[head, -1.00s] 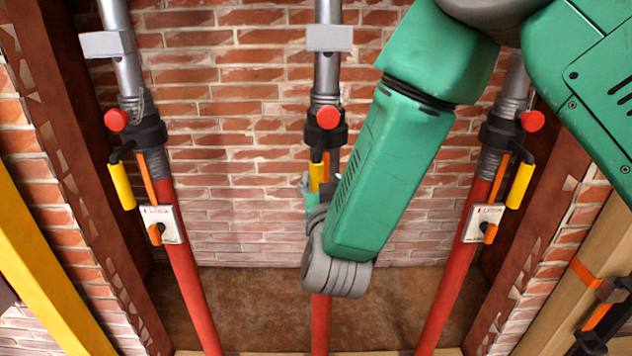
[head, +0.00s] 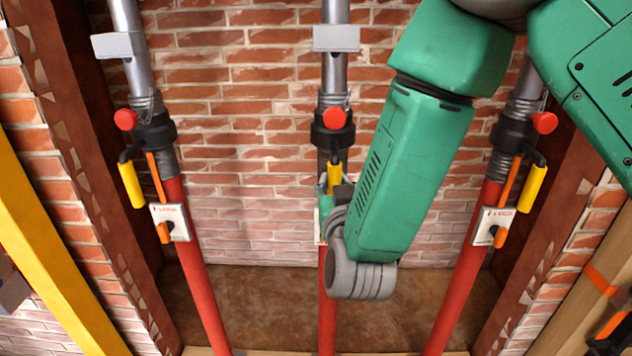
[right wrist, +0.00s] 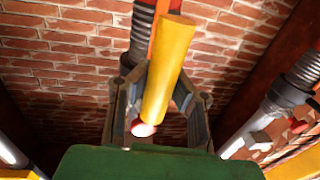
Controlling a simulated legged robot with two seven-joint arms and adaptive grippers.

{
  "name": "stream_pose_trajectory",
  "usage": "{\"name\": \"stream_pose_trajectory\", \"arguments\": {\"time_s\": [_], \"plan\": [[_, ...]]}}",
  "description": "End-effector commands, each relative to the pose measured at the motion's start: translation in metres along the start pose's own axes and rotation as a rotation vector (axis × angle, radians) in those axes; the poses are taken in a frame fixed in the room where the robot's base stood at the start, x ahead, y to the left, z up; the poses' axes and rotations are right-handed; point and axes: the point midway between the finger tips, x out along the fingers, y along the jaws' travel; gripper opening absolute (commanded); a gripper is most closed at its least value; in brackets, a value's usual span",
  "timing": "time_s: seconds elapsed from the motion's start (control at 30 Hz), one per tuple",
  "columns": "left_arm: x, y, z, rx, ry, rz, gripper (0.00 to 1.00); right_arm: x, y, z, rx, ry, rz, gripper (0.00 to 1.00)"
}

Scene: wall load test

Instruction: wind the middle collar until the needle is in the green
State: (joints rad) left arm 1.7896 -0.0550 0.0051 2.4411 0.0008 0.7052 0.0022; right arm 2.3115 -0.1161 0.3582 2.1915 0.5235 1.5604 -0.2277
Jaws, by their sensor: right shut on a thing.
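The middle prop has a black collar (head: 333,130) with a red knob (head: 335,118) and a yellow handle (head: 334,178) hanging from it. My right gripper (head: 337,187) is at this handle, partly hidden behind my green forearm. In the right wrist view the yellow handle (right wrist: 168,70) stands between the two grey fingers of my right gripper (right wrist: 160,90), which are shut on it. A grey box (head: 336,38) sits higher on the middle prop; no needle or green zone can be made out. My left gripper is not in view.
Similar props with collars stand at left (head: 153,132) and right (head: 515,135), each with a lock plate (head: 170,222) (head: 491,227). A brick wall (head: 240,120) is behind. A yellow beam (head: 45,250) slants at the far left. The brown floor (head: 260,300) between the props looks clear.

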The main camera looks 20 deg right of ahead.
Motion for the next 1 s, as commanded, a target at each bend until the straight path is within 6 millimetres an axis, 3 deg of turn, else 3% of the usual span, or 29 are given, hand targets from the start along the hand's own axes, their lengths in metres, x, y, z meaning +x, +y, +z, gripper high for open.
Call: {"name": "stream_pose_trajectory", "arguments": {"time_s": [0.1, 0.23, 0.7, 0.73, 0.8, 1.0], "plan": [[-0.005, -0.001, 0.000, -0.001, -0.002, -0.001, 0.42, -0.005, 0.024, -0.001, -0.002, -0.006, -0.017, 0.00], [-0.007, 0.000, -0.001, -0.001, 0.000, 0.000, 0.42, -0.005, 0.040, 0.000, 0.000, -0.005, -0.014, 0.00], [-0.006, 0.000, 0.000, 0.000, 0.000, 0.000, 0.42, -0.005, 0.044, 0.001, -0.001, -0.004, -0.011, 0.00], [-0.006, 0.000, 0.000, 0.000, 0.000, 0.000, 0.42, -0.005, 0.044, 0.001, -0.001, -0.005, -0.011, 0.23], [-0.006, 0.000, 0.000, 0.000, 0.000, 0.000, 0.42, -0.004, 0.044, 0.001, -0.001, -0.005, -0.012, 0.42], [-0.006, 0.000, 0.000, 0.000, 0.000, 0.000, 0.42, -0.002, 0.042, 0.002, 0.000, -0.006, -0.013, 0.42]]}}
